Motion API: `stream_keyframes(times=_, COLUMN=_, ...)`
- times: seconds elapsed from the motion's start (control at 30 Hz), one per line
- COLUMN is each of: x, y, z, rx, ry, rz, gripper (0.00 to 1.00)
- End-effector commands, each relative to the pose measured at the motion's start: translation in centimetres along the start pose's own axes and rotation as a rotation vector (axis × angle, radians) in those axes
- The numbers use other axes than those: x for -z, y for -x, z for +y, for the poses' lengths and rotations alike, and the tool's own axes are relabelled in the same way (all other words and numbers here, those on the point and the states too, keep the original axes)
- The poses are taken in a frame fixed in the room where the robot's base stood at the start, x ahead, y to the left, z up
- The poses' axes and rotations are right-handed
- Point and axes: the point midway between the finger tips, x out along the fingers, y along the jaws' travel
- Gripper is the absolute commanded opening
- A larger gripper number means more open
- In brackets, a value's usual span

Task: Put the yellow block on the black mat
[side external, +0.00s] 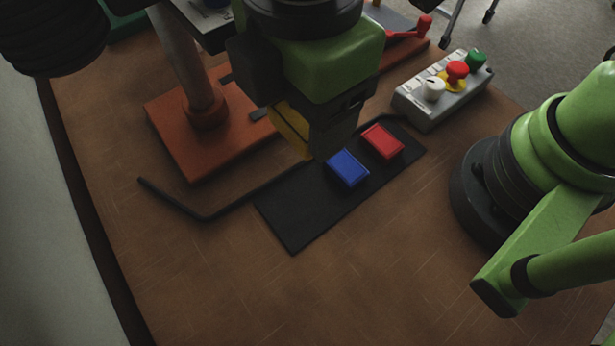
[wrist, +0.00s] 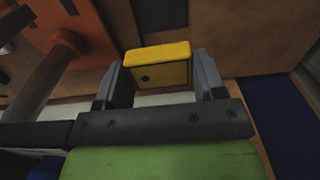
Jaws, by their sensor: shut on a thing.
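The yellow block (wrist: 160,68) is between the two fingers of my gripper (wrist: 158,80) in the wrist view, and the fingers are shut on it. In the side external view the yellow block (side external: 290,130) shows partly behind my gripper (side external: 312,140), which hides much of it. The black mat (side external: 293,222) lies on the brown table. My gripper is over the area at the mat's far left side; its exact height is hard to tell. A blue block (side external: 348,168) and a red block (side external: 382,141) sit on the mat.
An orange base plate (side external: 180,145) with an upright post stands left of my gripper. A grey button box (side external: 440,95) with white, red and green knobs is beyond the mat. A thin black bent rod or cable (side external: 205,215) lies left of the mat. The front table area is clear.

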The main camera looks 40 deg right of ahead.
Motion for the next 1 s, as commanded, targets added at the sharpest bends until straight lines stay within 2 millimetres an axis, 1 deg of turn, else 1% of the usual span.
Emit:
stream_keyframes(times=0.03, x=-0.1, y=-1.6, z=-0.1, rx=0.006, ry=0.0, rz=-0.008, gripper=0.36)
stream_keyframes(times=0.2, x=-0.1, y=-6.5, z=-0.1, rx=0.006, ry=-0.002, rz=-0.008, gripper=0.36)
stream_keyframes(times=0.3, x=-0.1, y=-9.1, z=-0.1, rx=0.005, ry=-0.002, rz=-0.007, gripper=0.36)
stream_keyframes(times=0.4, x=-0.1, y=-11.1, z=-0.1, rx=0.003, ry=-0.001, rz=-0.005, gripper=0.36)
stream_keyframes(times=0.5, x=0.0, y=-12.3, z=0.0, rx=0.0, ry=-0.002, rz=-0.001, gripper=0.36)
stream_keyframes(times=0.63, x=0.0, y=-13.4, z=0.0, rx=-0.001, ry=-0.001, rz=-0.001, gripper=0.36)
stream_keyframes(times=0.8, x=0.0, y=-15.8, z=0.0, rx=0.0, ry=-0.002, rz=-0.002, gripper=0.36)
stream_keyframes(times=0.9, x=0.0, y=-16.5, z=0.1, rx=-0.002, ry=-0.002, rz=0.001, gripper=0.36)
stream_keyframes(times=1.0, x=0.1, y=-16.5, z=0.1, rx=-0.003, ry=-0.001, rz=0.002, gripper=0.36)
